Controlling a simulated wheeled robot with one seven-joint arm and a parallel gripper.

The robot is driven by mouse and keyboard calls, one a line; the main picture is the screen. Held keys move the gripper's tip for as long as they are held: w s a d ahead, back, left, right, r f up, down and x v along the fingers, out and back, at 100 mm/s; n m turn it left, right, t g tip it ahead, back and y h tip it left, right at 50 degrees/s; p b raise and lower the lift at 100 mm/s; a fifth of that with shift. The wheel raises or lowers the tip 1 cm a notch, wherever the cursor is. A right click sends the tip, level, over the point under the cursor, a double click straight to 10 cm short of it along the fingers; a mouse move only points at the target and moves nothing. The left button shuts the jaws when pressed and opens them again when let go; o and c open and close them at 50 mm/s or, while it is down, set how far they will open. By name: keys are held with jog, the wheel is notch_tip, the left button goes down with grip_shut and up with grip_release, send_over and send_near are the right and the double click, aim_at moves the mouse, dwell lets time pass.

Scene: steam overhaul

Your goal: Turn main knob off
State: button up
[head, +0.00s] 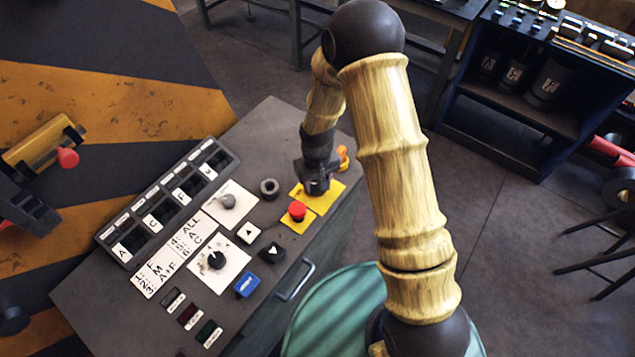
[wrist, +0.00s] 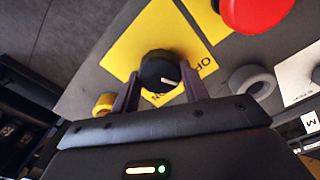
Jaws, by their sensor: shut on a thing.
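The main knob (wrist: 158,72) is a round black knob with a white pointer line. It sits on a yellow plate (wrist: 150,30) with partly hidden lettering that includes "OF". My gripper (wrist: 160,85) is shut on the knob, one finger on each side of it. In the head view my gripper (head: 316,182) points down over the yellow plate (head: 325,200) at the right end of the control desk, and hides the knob. The pointer line slants toward the lettered side of the plate in the wrist view.
A red mushroom button (head: 297,210) stands close beside my gripper. A grey ring (head: 269,187), a grey knob (head: 228,201), a black selector (head: 216,260) and several push buttons share the desk. A yellow-orange part (head: 343,157) stands behind my gripper. Grey floor lies to the right.

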aim_at(317, 184)
jog(key=shift+n, duration=1.9)
jog(key=o, duration=1)
jog(key=shift+r, duration=0.1)
notch_tip(317, 184, up, 17)
jog(key=shift+r+b, duration=0.1)
jog(key=shift+b, duration=1.15)
